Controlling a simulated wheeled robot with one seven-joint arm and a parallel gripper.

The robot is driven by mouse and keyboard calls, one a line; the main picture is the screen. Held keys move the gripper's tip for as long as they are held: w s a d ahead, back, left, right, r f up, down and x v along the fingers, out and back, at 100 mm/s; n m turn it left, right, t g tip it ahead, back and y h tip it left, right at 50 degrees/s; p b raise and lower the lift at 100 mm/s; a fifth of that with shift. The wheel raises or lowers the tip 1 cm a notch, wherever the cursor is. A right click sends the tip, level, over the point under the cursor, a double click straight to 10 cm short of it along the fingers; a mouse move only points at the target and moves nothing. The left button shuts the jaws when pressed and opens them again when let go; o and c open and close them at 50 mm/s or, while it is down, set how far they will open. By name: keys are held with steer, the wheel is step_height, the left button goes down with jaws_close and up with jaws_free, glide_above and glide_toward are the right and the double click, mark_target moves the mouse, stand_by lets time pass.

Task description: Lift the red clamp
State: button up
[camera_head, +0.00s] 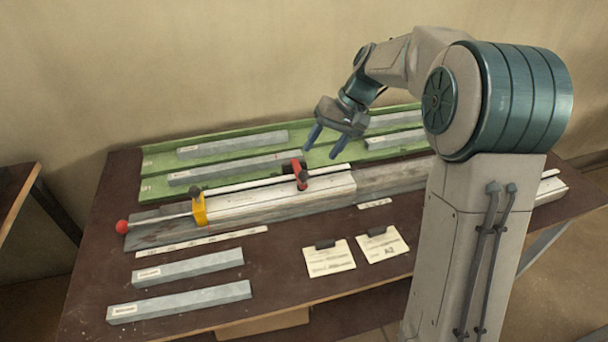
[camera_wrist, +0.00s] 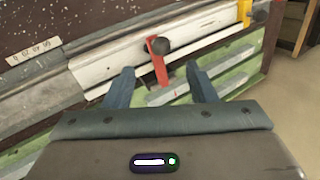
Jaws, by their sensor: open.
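The red clamp (camera_head: 300,176) sits across the long pale metal profile (camera_head: 260,202) on the bench. It has a dark knob at its front side. In the wrist view the red clamp (camera_wrist: 158,66) shows beyond my fingertips, roughly between them, with its dark round knob on top. My gripper (camera_head: 326,142) is open and empty, above and to the right of the clamp, over the green mat. In the wrist view my gripper (camera_wrist: 161,75) has its two blue fingers spread apart, and they do not appear to touch the clamp.
A yellow block (camera_head: 199,209) and a red-ended rod (camera_head: 123,227) stand at the profile's left end. Grey bars lie on the green mat (camera_head: 150,187) behind. Two more grey bars (camera_head: 180,301) and two paper cards (camera_head: 328,260) lie in front on the dark table (camera_head: 90,305).

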mark_target(304, 176)
steer(key=x, duration=1)
steer(key=shift+a+f+p, duration=0.1)
steer(key=shift+p, duration=0.2)
